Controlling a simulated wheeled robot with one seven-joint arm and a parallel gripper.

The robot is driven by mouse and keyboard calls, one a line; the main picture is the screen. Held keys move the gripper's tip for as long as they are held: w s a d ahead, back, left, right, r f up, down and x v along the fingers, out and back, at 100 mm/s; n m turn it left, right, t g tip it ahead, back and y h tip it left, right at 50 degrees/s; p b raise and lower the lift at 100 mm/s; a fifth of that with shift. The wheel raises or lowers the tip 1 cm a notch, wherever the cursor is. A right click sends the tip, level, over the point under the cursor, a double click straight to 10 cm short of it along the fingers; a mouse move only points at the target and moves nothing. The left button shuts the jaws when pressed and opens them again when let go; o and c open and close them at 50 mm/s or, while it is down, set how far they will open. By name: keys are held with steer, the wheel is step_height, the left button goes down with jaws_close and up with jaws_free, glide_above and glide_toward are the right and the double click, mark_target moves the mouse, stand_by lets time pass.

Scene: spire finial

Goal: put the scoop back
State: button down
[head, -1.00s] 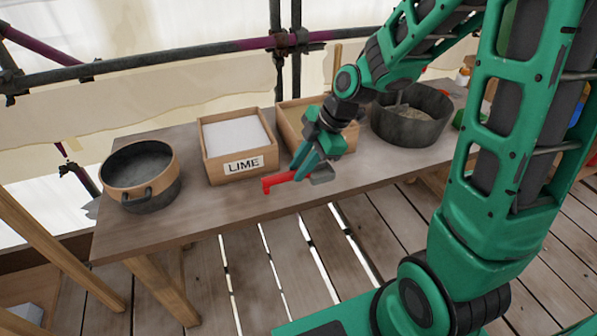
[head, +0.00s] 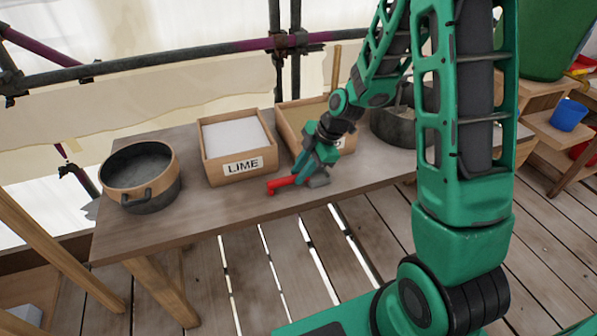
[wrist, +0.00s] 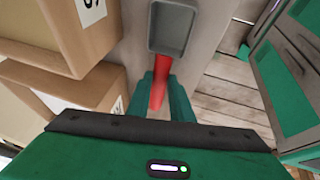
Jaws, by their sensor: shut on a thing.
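The scoop has a red handle (head: 282,185) and a grey pan (head: 319,181). My gripper (head: 303,174) is shut on the red handle, over the table's front edge, in front of the boxes. In the wrist view the fingers (wrist: 163,92) close around the handle (wrist: 160,80), and the empty-looking grey pan (wrist: 171,28) points away from me. I cannot tell whether the scoop touches the table. A box marked LIME (head: 243,165) holds white powder. A second box (head: 288,136) with tan contents stands right of it, its label partly hidden by my gripper.
The wooden table (head: 215,210) has bare room along its front. A round dark pot (head: 150,198) stands at the left end. A dark tub (head: 388,130) stands right, partly behind my arm. A blue bucket (head: 568,114) sits on a wooden step at far right. Scaffold poles cross behind.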

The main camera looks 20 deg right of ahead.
steer(key=c, duration=1.6)
jaws_free()
steer(key=shift+o, duration=0.2)
steer(key=shift+r, duration=0.1)
steer(key=v, duration=1.2)
steer(key=s+d+r+m+g+h, duration=0.1)
steer(key=s+d+m, duration=0.3)
steer(key=s+m, duration=0.4)
steer(key=s+d+r+m+h, duration=0.2)
steer(key=s+d+r+m, duration=0.1)
steer(key=s+m, duration=0.5)
steer(key=s+d+r+m+g+h, duration=0.1)
steer(key=s+d+r+m, duration=0.1)
steer(key=s+d+m, duration=0.3)
steer(key=shift+s+d+m+g, duration=0.25)
steer(key=shift+s+m, duration=1.65)
steer(key=shift+s, duration=1.8)
